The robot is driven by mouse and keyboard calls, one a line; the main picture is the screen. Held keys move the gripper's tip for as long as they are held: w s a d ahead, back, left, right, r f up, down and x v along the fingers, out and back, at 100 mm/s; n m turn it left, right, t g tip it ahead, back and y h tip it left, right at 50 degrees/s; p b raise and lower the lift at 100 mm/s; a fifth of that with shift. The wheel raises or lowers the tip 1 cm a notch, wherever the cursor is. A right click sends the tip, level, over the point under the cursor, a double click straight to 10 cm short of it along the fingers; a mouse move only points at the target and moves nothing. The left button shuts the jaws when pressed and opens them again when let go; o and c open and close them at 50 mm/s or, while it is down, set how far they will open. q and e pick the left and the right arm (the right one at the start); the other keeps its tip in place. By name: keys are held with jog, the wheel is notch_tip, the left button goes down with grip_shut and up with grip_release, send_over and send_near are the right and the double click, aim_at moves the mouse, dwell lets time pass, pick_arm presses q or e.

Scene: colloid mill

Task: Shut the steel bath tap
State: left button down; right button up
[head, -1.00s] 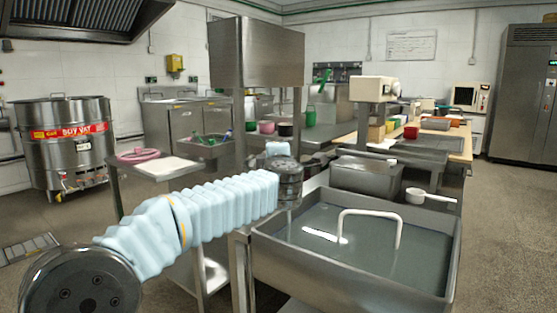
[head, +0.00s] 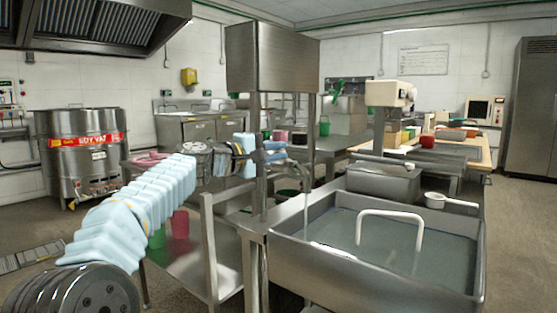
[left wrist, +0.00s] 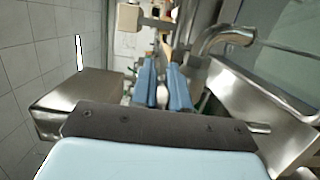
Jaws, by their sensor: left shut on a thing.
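My left gripper (head: 272,152) reaches past the steel post and is partly hidden by it in the head view. In the left wrist view its two blue fingers (left wrist: 164,88) are close together, with a small pale part between them. That part looks like the handle of the steel bath tap, though its shape is mostly hidden. A curved steel pipe (left wrist: 228,36), which looks like the tap's spout, is just right of the fingers in the left wrist view. My right gripper is not in view.
A steel bath (head: 365,268) holds grey liquid and a white bent bar (head: 390,215). A white scoop (head: 436,200) is at its far right. A steel box (head: 272,58) tops the posts close by my gripper. A steel vat (head: 82,155) stands at left.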

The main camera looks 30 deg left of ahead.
pick_arm(q)
jog(key=shift+a+r+m+g+h+p, duration=0.1)
jog(key=shift+a+m+g+h+p, duration=0.2)
jog(key=shift+m+h, duration=0.25)
jog(key=shift+a+m+g+h+p, duration=0.25)
jog(key=shift+m+h, duration=0.1)
jog(key=shift+h, duration=0.7)
jog(key=c, duration=1.5)
grip_release()
jog(key=v, duration=1.3)
jog(key=shift+s+a+b, duration=0.15)
jog(key=shift+s+b, duration=0.2)
jog(key=shift+s, duration=0.05)
